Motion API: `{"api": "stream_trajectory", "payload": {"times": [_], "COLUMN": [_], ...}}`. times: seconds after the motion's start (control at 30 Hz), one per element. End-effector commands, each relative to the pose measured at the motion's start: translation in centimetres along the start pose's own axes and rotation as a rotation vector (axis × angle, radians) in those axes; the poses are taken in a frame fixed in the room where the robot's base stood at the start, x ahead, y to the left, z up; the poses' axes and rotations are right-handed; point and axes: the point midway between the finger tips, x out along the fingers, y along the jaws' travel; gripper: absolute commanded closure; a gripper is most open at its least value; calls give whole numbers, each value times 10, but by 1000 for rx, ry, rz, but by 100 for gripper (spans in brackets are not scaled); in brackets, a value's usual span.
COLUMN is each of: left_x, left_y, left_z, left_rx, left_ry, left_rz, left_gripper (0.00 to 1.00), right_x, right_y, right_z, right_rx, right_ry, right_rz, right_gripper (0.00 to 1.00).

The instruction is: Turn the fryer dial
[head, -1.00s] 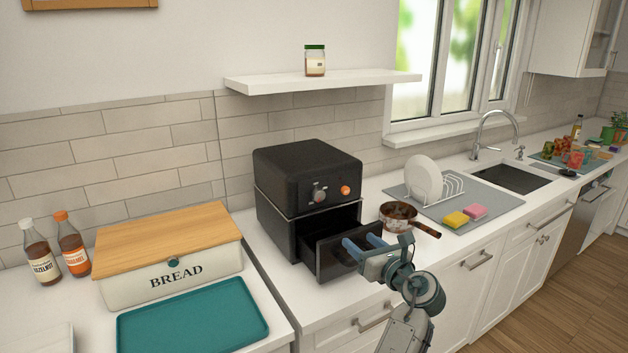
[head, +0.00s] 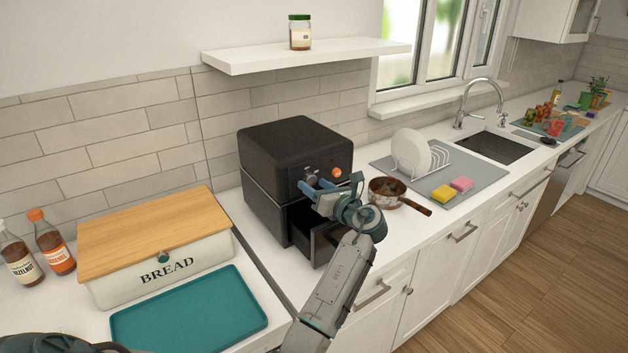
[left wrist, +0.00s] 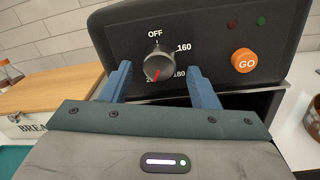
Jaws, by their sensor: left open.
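The black air fryer (head: 290,150) stands on the counter with its drawer (head: 318,240) pulled out. Its grey dial (left wrist: 159,66) is on the front panel, with marks OFF, 160, 180 and a partly hidden one around it. The dial's red pointer points down and slightly left, towards the lower marks. My left gripper (head: 313,186) is open in front of the panel. In the left wrist view its blue fingers (left wrist: 159,80) stand left and right of the dial, with gaps to it in the picture; I cannot tell whether they reach its depth. My right gripper is not in view.
An orange GO button (left wrist: 244,61) is right of the dial. The open drawer lies below my left gripper. A pan (head: 388,190) stands right of the fryer. A bread box (head: 160,270) and teal tray (head: 190,318) are to the left.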

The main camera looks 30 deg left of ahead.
Motion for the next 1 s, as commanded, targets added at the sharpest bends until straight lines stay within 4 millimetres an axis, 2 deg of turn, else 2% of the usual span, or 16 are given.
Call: {"api": "stream_trajectory", "payload": {"times": [0.13, 0.4, 0.47, 0.63, 1.0], "left_x": [10, 11, 11, 10, 10], "left_y": [0, 0, 0, 0, 0], "left_z": [1, 0, 0, 0, -1], "left_rx": [0, -1, -1, -1, -51], "left_ry": [0, 0, 0, 0, 3], "left_rz": [0, 0, -1, -1, -2], "left_gripper": [45, 45, 55, 88, 90], "right_x": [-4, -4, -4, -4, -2], "right_y": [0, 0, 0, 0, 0], "right_z": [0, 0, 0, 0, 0], "right_rx": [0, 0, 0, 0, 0], "right_ry": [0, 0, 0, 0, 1], "right_rz": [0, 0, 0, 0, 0], "right_gripper": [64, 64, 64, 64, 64]}}
